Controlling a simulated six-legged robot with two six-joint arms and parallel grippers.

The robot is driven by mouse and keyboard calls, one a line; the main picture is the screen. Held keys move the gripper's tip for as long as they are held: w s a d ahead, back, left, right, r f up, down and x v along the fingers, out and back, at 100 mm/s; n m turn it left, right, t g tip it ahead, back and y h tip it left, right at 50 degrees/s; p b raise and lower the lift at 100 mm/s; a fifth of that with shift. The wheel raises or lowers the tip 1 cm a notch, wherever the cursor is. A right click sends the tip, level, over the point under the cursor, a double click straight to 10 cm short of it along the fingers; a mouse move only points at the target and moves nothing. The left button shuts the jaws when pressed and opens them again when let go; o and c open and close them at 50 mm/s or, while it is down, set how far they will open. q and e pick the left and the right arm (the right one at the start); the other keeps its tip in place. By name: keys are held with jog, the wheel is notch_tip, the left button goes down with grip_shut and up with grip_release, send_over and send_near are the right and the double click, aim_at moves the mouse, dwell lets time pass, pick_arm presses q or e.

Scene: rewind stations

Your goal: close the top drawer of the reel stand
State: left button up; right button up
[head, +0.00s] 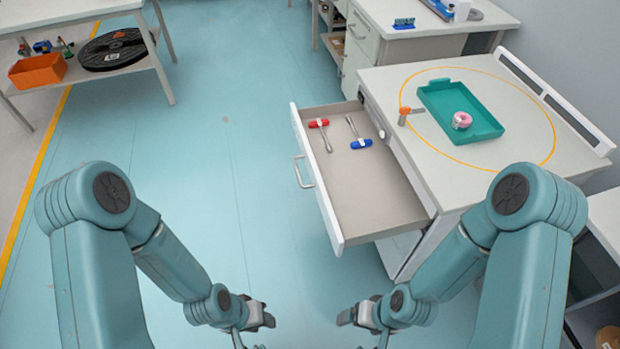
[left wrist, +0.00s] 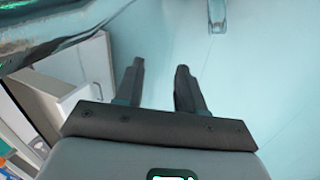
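The reel stand (head: 470,150) is a white cabinet at the right in the head view. Its top drawer (head: 375,190) is pulled far out to the left, with a pale handle (head: 303,172) on its front. A red-handled tool (head: 320,124) and a blue-handled tool (head: 361,143) lie inside. My left gripper (head: 264,316) is in front of the drawer and apart from it, low in the picture. In the left wrist view its two fingers (left wrist: 160,75) are spread and empty. My right gripper (head: 350,316) is also low and apart from the drawer; its finger gap is unclear.
A teal tray (head: 437,90) with a pink roll (head: 461,120) sits on the stand top inside a yellow ring. Another bench (head: 430,25) stands behind. A shelf with an orange bin (head: 38,71) and black reel (head: 112,50) is far left. The floor left of the drawer is clear.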

jog(key=shift+s+a, duration=0.1)
jog(key=shift+a, duration=0.05)
